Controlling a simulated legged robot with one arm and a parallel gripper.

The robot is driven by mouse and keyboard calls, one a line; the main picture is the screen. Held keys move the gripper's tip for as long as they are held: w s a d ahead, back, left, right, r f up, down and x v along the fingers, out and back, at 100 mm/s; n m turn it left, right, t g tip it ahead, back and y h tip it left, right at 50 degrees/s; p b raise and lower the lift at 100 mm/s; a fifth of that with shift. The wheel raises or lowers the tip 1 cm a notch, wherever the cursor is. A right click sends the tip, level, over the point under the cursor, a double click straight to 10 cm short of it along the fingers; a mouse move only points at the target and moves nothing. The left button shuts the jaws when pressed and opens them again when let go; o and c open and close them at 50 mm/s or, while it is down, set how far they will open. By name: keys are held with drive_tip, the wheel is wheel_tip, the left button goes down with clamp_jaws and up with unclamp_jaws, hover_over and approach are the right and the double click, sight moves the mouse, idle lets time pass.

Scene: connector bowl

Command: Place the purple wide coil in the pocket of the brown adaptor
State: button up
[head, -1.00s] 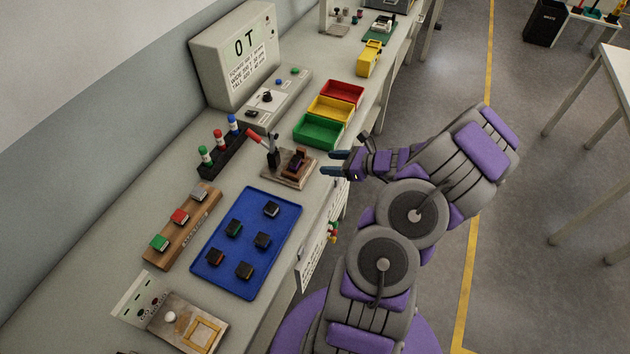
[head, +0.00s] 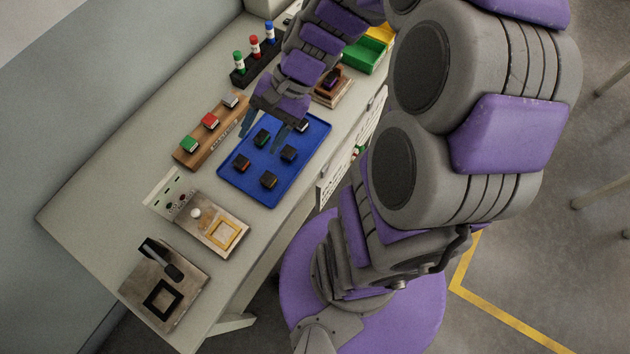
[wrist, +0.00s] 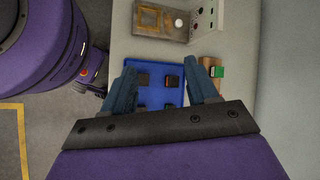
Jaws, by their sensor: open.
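A brown piece (head: 333,82) stands on a wooden base at the right of the table, partly behind my arm. A small purple patch (head: 332,76) shows on it. I cannot tell whether this is the coil, or how it sits in the pocket. My gripper (head: 262,130) is open and empty, pointing down over the upper left part of the blue tray (head: 275,200). In the wrist view its fingers (wrist: 160,72) are spread wide, with dark blocks (wrist: 142,80) of the tray between and beyond them. No purple coil shows clearly among these blocks.
A wooden rack (head: 205,135) with green, red and grey blocks lies left of the tray. Marker bottles (head: 254,47) stand behind it. A fixture with a yellow square (head: 223,235) and a plate with a black square (head: 160,297) lie nearer. A green bin (head: 366,55) is right.

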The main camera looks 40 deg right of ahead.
drive_tip(key=s+d+r+n+g+h, duration=0.1)
drive_tip(key=s+r+n+h, duration=0.2)
drive_tip(key=s+n+h, duration=0.4)
drive_tip(key=s+n, duration=0.2)
drive_tip(key=s, duration=0.7)
drive_tip(key=shift+s+n+g+h, duration=0.15)
drive_tip(key=shift+n+g+h, duration=0.15)
drive_tip(key=shift+h, duration=0.1)
